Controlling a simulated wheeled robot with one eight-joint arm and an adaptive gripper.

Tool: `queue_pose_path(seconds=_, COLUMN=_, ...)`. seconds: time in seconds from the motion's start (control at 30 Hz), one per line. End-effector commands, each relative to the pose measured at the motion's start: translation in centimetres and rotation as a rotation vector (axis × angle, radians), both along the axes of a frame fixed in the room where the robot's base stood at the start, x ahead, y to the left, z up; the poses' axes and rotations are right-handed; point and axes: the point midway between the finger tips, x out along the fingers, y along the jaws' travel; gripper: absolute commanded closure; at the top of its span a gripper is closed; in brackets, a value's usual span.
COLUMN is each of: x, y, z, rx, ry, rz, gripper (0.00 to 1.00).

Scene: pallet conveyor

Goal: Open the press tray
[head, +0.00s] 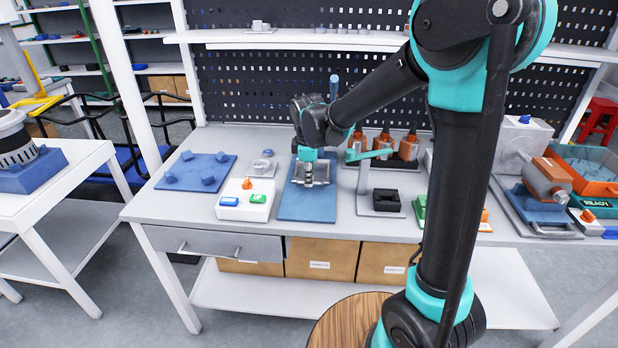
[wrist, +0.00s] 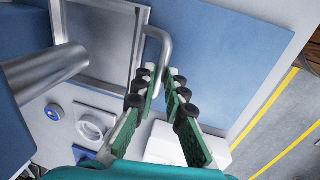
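In the wrist view a square grey metal tray (wrist: 95,38) with a raised rim lies at the upper left. A bent metal bar handle (wrist: 163,42) is fixed to its right side. My gripper (wrist: 162,84) has its two green-padded fingers apart, with the handle's bar showing between the fingertips. I cannot tell whether either finger touches it. A thick metal cylinder (wrist: 45,72) crosses the tray's left side. In the head view my gripper (head: 310,182) points down over a blue plate (head: 308,207) on the workbench; my wrist hides most of the tray there.
A white box with blue and green buttons (head: 245,200) stands left of the blue plate. A black block on a stand (head: 386,200) is to the right, with orange bottles (head: 384,146) behind. A blue board with knobs (head: 196,171) lies left. The bench's front edge is clear.

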Motion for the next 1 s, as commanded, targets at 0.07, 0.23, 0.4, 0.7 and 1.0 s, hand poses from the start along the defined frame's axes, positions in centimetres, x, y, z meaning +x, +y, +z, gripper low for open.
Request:
queue_pose_path(seconds=0.07, x=0.0, y=0.0, z=0.0, rx=0.0, ry=0.0, rz=0.0, gripper=1.0)
queue_pose_path(seconds=0.23, x=0.0, y=0.0, z=0.0, rx=0.0, ry=0.0, rz=0.0, gripper=1.0)
queue_pose_path(seconds=0.4, x=0.0, y=0.0, z=0.0, rx=0.0, ry=0.0, rz=0.0, gripper=1.0)
queue_pose_path(seconds=0.7, x=-4.3, y=0.3, z=0.1, rx=0.0, ry=0.001, rz=0.004, gripper=1.0)
queue_pose_path(seconds=1.0, x=-11.3, y=0.5, z=0.1, rx=0.001, ry=0.001, rz=0.005, gripper=1.0)
